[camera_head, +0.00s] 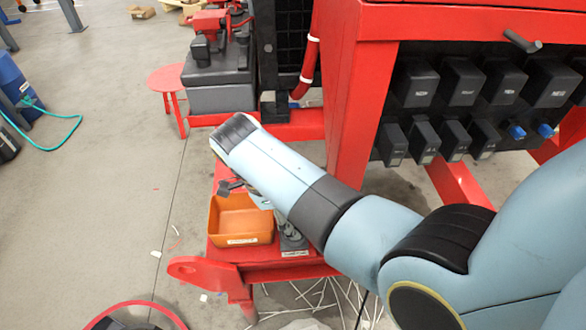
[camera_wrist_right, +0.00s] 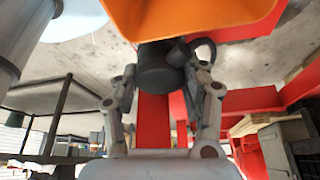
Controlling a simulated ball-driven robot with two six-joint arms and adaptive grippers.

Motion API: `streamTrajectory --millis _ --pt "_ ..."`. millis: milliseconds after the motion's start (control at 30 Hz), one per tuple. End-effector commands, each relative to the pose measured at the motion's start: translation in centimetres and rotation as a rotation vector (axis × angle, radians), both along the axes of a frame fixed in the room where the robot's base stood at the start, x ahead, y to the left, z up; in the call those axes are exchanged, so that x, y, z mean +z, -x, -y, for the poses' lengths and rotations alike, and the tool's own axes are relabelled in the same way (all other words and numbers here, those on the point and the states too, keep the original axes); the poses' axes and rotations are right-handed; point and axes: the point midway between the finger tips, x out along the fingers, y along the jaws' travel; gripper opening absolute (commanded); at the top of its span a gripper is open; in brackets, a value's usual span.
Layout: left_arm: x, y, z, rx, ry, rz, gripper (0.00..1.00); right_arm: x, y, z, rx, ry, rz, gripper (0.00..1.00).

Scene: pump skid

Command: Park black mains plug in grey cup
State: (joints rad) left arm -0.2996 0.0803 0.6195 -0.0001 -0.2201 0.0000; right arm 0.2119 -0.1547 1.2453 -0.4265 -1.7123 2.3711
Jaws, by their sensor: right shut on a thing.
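My right arm reaches in from the right in the camera_head view and hides most of its gripper. In the right wrist view, my right gripper (camera_wrist_right: 163,82) has its two grey fingers closed on either side of a black body, which I take to be the black mains plug (camera_wrist_right: 158,70), with a dark curved part at its right. A small dark piece (camera_head: 230,187) shows beside the arm above the orange bin; I cannot tell whether it is the plug. A grey object, possibly the grey cup (camera_head: 290,238), stands right of the bin, partly hidden by the arm. My left gripper is not in view.
The orange bin (camera_head: 240,239) sits on the red skid ledge, close to the gripper; it also shows in the right wrist view (camera_wrist_right: 190,18). A red post (camera_head: 352,100) and a panel of black boxes (camera_head: 460,82) stand behind the arm. Open floor lies left.

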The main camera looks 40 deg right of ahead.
Motion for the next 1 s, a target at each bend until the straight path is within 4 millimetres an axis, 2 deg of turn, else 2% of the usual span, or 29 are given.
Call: streamTrajectory --millis 867,900,1000 --pt "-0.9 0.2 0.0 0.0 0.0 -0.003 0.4 -1.4 0.0 0.0 0.0 0.0 0.0 0.06" --pt "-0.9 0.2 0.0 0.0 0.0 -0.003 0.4 -1.4 0.0 0.0 0.0 0.0 0.0 0.45" --pt "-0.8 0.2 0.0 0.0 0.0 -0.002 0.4 -1.4 0.0 0.0 0.0 0.0 0.0 0.58"
